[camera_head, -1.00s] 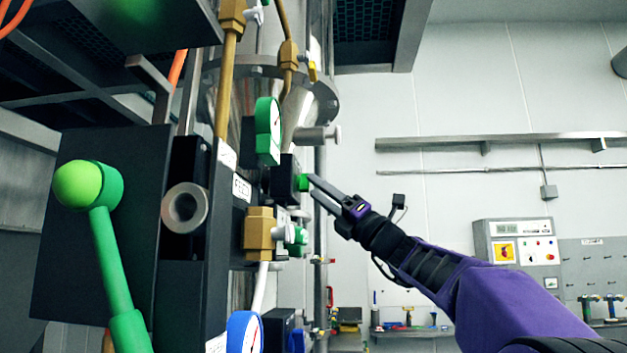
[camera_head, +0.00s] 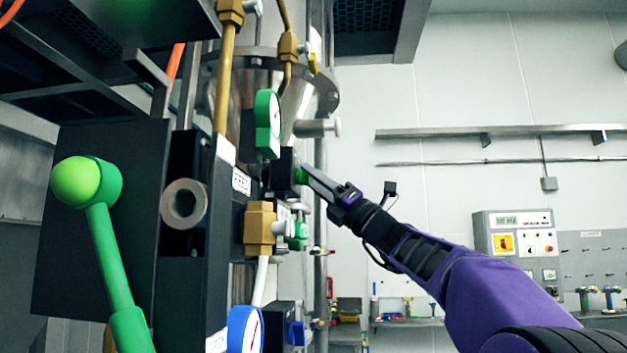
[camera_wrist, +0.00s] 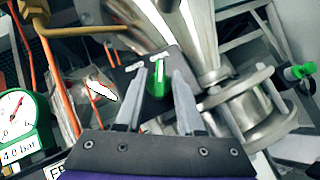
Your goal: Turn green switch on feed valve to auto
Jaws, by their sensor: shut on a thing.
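The green switch (camera_head: 301,176) sits on the right face of a black box (camera_head: 283,172) under the green gauge. In the wrist view the green switch (camera_wrist: 157,80) stands on the black panel, between the two finger ends, close to the left finger. My gripper (camera_head: 308,174) reaches in from the right and is shut on the green switch. The fingers (camera_wrist: 162,85) also show in the wrist view, a little apart with the switch between them. The head view partly hides the switch behind the fingertips. The label text by the switch is too small to read.
A green gauge (camera_head: 268,122) is just above the box. A brass valve with a green knob (camera_head: 297,232) is below, and a blue gauge (camera_head: 244,330) is lower. A big green lever (camera_head: 112,260) stands at left. Steel pipes (camera_wrist: 250,110) lie right of the fingers.

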